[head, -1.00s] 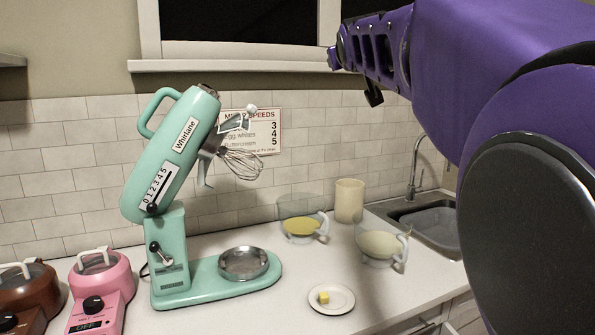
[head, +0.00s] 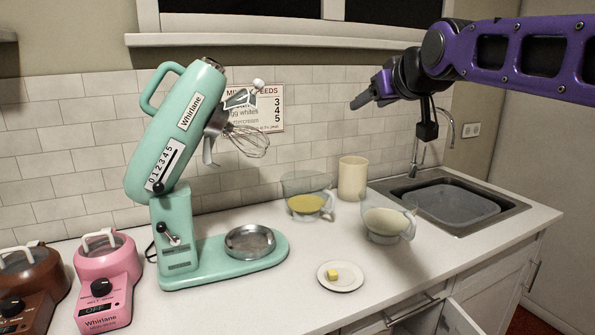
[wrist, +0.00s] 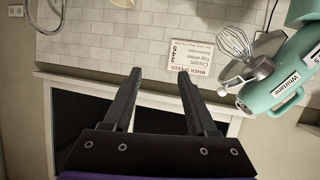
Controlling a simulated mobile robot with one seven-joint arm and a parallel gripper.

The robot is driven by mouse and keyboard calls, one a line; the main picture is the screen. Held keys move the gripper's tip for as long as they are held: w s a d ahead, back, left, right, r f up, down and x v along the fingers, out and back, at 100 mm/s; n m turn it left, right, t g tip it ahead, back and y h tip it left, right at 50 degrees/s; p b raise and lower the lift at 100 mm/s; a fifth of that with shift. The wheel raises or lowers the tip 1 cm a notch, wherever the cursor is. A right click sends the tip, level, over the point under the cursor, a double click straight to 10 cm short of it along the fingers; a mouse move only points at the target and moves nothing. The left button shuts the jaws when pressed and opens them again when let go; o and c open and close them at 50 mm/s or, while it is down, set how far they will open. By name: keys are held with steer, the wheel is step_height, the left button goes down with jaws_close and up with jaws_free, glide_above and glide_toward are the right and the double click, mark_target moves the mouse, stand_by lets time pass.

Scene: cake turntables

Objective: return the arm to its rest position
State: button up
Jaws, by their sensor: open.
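My gripper (head: 366,98) is held in the air at the upper right of the head view, in front of the tiled wall and above the counter near the sink. Its dark fingers point left. In the wrist view my gripper (wrist: 161,76) has its two fingers spread apart with nothing between them. My purple arm reaches in from the right edge of the head view. The wrist view looks toward the wall, upside down, with the mixer at its right.
The green stand mixer (head: 171,228) has its head tilted up. Two clear jugs, one with yellow (head: 306,204) and one with pale content (head: 386,222), stand near a cream cup (head: 352,178). A plate (head: 341,286) holds a yellow cube. The sink (head: 452,205) is at right.

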steer(key=s+d+f+m+g, duration=0.1)
steer(key=s+f+g, duration=0.2)
steer(key=s+f, duration=0.8)
steer(key=s, duration=0.4)
steer(key=shift+s+f+m+g, duration=0.2)
steer(key=shift+f+m+g, duration=0.1)
steer(key=shift+f+g, duration=0.1)
steer(key=s+f+g+h, duration=0.1)
steer(key=s+f, duration=0.3)
steer(key=s+f+m+g, duration=0.1)
steer(key=s+f, duration=0.3)
steer(key=s, duration=0.1)
steer(key=s+f+g+h, duration=0.1)
steer(key=s+f, duration=0.3)
steer(key=s, duration=0.1)
steer(key=shift+a+m+g+h, duration=0.3)
steer(key=shift+a+g, duration=0.05)
steer(key=shift+g, duration=0.05)
steer(key=shift+s+f, duration=0.2)
steer(key=shift+f, duration=0.15)
steer(key=shift+c, duration=0.6)
steer(key=shift+d, duration=0.1)
